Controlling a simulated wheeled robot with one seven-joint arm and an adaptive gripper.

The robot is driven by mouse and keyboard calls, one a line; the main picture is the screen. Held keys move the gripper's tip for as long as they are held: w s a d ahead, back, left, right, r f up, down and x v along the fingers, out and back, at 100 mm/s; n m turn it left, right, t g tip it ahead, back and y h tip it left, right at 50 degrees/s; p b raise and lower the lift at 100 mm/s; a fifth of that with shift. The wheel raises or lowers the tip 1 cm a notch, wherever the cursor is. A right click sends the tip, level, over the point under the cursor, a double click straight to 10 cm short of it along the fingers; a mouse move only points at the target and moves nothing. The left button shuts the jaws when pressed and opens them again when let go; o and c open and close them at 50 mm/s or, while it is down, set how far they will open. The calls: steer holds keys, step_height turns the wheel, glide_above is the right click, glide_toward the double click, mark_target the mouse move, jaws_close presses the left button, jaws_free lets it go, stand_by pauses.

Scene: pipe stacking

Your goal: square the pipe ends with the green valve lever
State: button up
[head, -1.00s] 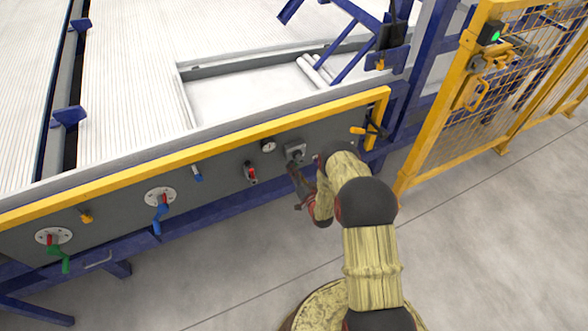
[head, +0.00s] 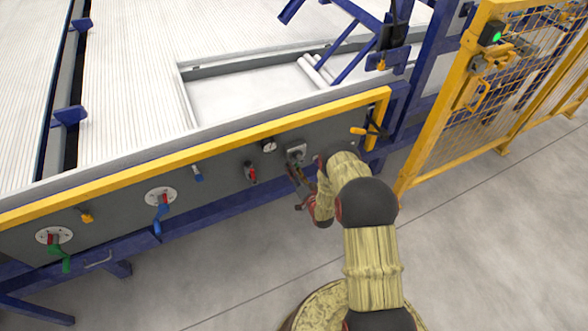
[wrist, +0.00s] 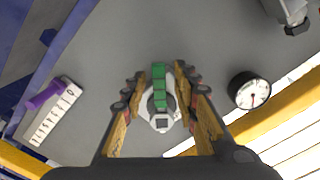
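The fingers are spread on both sides, with visible gaps to the handle. In the head view my gripper (head: 300,186) is low in front of the panel's right part, and my arm hides what is behind it. A green lever (head: 61,258) on a round white plate hangs at the panel's far left, well away from my gripper. The pipe ends are not clearly visible.
The grey panel (head: 110,215) carries a blue lever (head: 160,215), a red lever (head: 251,175) and a gauge (head: 268,145). The wrist view shows a purple lever (wrist: 44,95) at left and a gauge (wrist: 250,91) at right. A yellow mesh gate (head: 445,120) stands at right. The floor in front is clear.

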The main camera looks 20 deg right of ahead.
steer(key=s, duration=1.2)
steer(key=shift+d, duration=0.2)
